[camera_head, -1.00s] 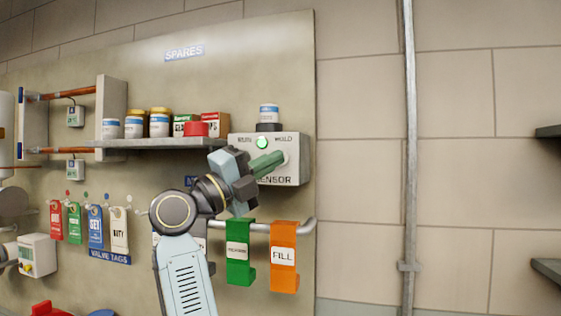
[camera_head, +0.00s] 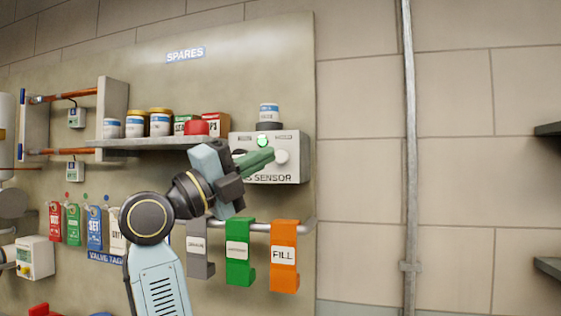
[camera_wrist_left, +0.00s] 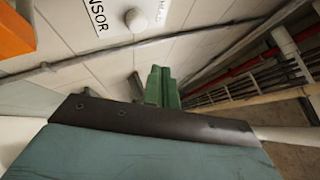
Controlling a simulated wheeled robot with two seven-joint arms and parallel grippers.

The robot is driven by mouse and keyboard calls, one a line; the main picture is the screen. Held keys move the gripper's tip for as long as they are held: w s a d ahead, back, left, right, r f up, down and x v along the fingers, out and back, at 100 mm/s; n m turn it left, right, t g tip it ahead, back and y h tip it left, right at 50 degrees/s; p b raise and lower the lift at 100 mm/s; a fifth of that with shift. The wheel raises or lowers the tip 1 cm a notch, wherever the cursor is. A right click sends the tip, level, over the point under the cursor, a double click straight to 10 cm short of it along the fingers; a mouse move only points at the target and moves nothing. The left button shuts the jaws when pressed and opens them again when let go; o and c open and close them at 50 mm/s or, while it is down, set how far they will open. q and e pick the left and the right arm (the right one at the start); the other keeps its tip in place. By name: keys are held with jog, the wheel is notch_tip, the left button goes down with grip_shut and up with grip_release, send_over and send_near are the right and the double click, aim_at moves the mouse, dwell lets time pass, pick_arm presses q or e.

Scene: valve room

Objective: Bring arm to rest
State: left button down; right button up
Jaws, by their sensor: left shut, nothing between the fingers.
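My left arm comes up from the bottom of the head view. Its gripper (camera_head: 258,160) has green fingers, shut and empty, in front of the white sensor box (camera_head: 290,174) on the wall panel. The shut fingers also show in the left wrist view (camera_wrist_left: 161,87). The box's round white knob (camera_head: 281,157) lies just right of the fingertips in the head view. A green lamp (camera_head: 262,141) is lit on the box. In the wrist view a round knob (camera_wrist_left: 136,20) shows apart from the fingers. My right gripper is not in view.
A shelf (camera_head: 165,143) with jars and boxes is left of the sensor box. Below, a rail (camera_head: 311,224) carries grey, green (camera_head: 238,270) and orange (camera_head: 284,277) hanging tags. Valve tags (camera_head: 95,226) hang at left. A vertical pipe (camera_head: 410,150) runs up the bare wall at right.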

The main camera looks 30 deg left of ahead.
pick_arm(q)
jog(key=shift+s+d, duration=0.1)
jog(key=shift+s, duration=0.2)
